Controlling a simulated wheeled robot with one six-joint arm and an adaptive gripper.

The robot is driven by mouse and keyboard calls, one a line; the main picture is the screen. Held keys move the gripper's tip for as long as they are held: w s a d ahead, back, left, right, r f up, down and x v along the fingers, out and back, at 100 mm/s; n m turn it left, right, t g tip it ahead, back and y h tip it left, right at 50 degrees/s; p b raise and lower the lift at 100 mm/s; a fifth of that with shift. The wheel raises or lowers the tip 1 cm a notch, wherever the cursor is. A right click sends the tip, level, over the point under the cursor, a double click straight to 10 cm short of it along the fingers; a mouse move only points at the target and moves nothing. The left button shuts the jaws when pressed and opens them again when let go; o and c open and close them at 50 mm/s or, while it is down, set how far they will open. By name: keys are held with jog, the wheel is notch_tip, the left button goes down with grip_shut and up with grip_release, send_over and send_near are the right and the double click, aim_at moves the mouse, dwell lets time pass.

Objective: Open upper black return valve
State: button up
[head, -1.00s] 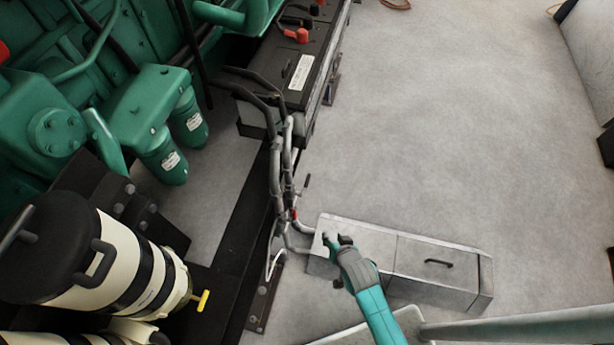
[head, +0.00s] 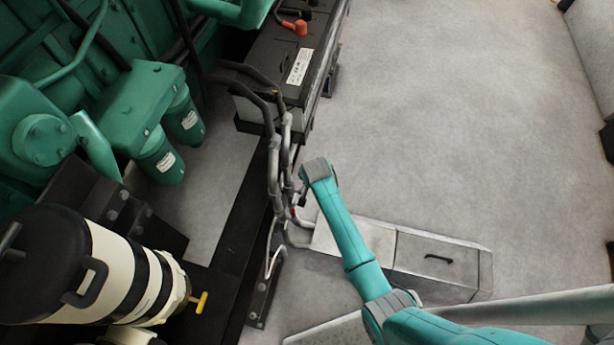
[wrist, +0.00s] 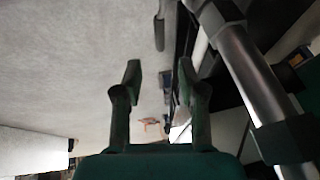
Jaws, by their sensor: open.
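Grey pipes with dark fittings (head: 274,165) rise beside the black frame in the head view, and a large pipe (wrist: 245,75) crosses the right of the wrist view. A dark lever-like handle (wrist: 159,32) hangs at the top of the wrist view, probably the black return valve's handle. My gripper (wrist: 159,68) is open and empty, its two fingers apart. The handle lies above the fingertips in the picture, roughly in line with the gap, and appears apart from them. In the head view my wrist covers most of the gripper and the black handle. A small red part (head: 293,213) shows lower on the pipes.
A black battery box (head: 255,75) stands behind the pipes. A grey metal box (head: 440,262) lies on the floor below my arm. A green engine (head: 130,100) and a cream cylinder (head: 110,265) fill the left. The floor (head: 450,110) to the right is clear.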

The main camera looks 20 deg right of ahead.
jog(key=x, duration=0.9)
jog(key=shift+f, duration=0.1)
grip_shut()
